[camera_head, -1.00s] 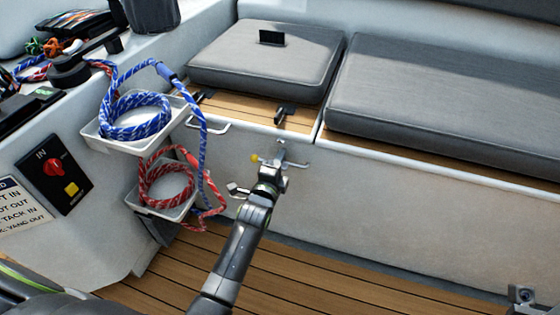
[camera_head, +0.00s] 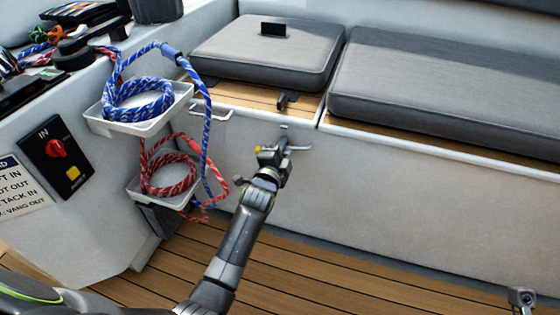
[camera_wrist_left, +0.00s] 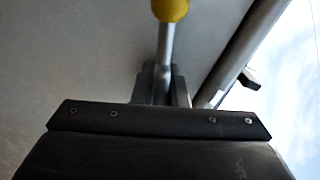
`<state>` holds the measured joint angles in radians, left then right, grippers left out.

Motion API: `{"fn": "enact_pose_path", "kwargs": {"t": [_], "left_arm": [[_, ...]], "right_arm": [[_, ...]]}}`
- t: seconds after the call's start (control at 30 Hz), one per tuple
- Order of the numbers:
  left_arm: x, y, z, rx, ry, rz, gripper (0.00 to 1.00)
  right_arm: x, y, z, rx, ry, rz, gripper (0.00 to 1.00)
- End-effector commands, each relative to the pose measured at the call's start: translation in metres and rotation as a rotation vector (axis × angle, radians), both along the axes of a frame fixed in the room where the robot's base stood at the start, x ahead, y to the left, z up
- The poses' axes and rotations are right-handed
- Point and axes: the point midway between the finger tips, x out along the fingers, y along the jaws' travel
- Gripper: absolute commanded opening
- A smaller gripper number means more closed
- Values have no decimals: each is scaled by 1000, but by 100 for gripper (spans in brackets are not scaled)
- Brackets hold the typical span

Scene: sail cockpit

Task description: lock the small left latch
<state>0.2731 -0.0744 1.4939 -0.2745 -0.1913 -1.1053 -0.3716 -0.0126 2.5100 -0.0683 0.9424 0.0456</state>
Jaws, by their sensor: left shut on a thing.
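A small lever with a yellow knob (camera_head: 258,150) is at the front face of the left locker, below the wooden ledge. The left wrist view shows the yellow knob (camera_wrist_left: 171,9) on a thin metal stem. My left gripper (camera_head: 270,158) is shut around the lower part of this stem. The gripper hides the lever's base. A black latch (camera_head: 285,100) sits on the wooden ledge above, under the cushion's front edge. A metal end (camera_head: 522,299) at the bottom right, cut by the frame, may be my right gripper; its jaws cannot be made out.
Steel handles stand out from the locker front, one at the left (camera_head: 212,113) and one beside my gripper (camera_head: 300,148). Trays with blue rope (camera_head: 140,103) and red rope (camera_head: 168,172) hang left. The wooden floor (camera_head: 330,270) is clear.

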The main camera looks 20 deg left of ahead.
Motion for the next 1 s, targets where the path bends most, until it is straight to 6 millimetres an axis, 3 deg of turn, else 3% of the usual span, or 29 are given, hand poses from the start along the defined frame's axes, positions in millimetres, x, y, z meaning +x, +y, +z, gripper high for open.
{"fn": "enact_pose_path", "kwargs": {"t": [1.0], "left_arm": [[7, 0, -2, -960, 36, 1, 0]], "right_arm": [[2, 1, -5, 10, -7, -14, 36]]}}
